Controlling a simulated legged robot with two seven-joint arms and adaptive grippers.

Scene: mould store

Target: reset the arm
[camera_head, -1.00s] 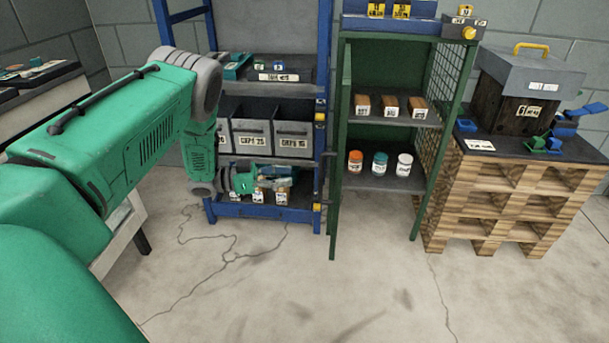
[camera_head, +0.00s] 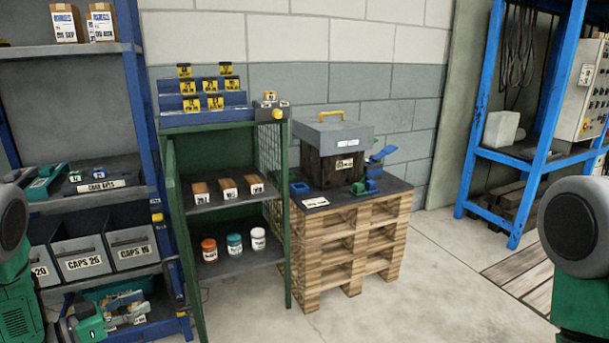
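My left arm shows at the lower left edge, with a dark round joint and green links. My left gripper (camera_head: 112,318) is low in the picture, in front of the bottom shelf of the blue rack. It is small and partly cut off by the lower edge, and I cannot tell whether its fingers are open or shut, or whether it touches anything. My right arm (camera_head: 580,230) stands at the right edge as a grey round joint above a green link. The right gripper is out of the picture.
The blue rack (camera_head: 150,120) holds grey bins (camera_head: 82,262). A green cabinet (camera_head: 240,245) holds brown boxes and three jars. A pallet stack (camera_head: 345,240) carries a grey-lidded box (camera_head: 333,140). A blue frame (camera_head: 540,150) stands at right. The floor (camera_head: 420,280) is clear.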

